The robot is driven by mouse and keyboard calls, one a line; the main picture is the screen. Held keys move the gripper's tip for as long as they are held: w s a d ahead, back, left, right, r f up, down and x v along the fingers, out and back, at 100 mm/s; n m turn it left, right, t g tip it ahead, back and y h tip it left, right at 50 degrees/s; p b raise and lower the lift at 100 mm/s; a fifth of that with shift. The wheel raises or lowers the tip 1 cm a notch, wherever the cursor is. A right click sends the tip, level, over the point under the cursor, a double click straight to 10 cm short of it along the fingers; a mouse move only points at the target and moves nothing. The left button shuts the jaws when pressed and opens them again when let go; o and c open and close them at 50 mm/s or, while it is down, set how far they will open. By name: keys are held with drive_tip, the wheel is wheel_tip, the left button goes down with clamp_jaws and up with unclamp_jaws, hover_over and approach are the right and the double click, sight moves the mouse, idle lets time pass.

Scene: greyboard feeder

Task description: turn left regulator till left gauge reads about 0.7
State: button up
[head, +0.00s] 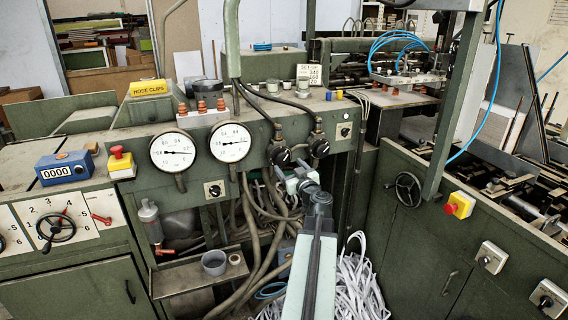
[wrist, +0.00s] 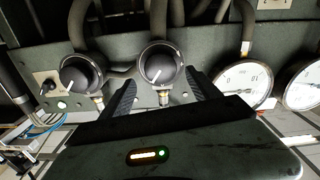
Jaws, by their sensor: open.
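The left gauge (head: 172,150) is a white dial; its dark needle points to the right, its figures too small to read surely. The right gauge (head: 230,142) stands beside it. The left regulator (head: 279,156) is a black round knob under a hose, and the right regulator (head: 320,148) is its twin. My gripper (head: 293,178) is open just below the left regulator. In the wrist view, which is turned over, the left regulator (wrist: 160,68) lies between and just beyond the spread fingers of my gripper (wrist: 162,92). I see no contact. The right regulator (wrist: 82,74) is outside them.
Hoses hang under the panel, and shredded paper (head: 355,285) lies below. A small switch plate (head: 214,190) is below the gauges, another (head: 345,131) right of the regulators. A red emergency button (head: 119,158) is left of the gauges. A green cabinet (head: 430,235) bounds the right side.

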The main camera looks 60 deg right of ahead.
sight(284, 160)
drive_tip(key=x, duration=0.5)
drive_tip(key=shift+a, duration=0.1)
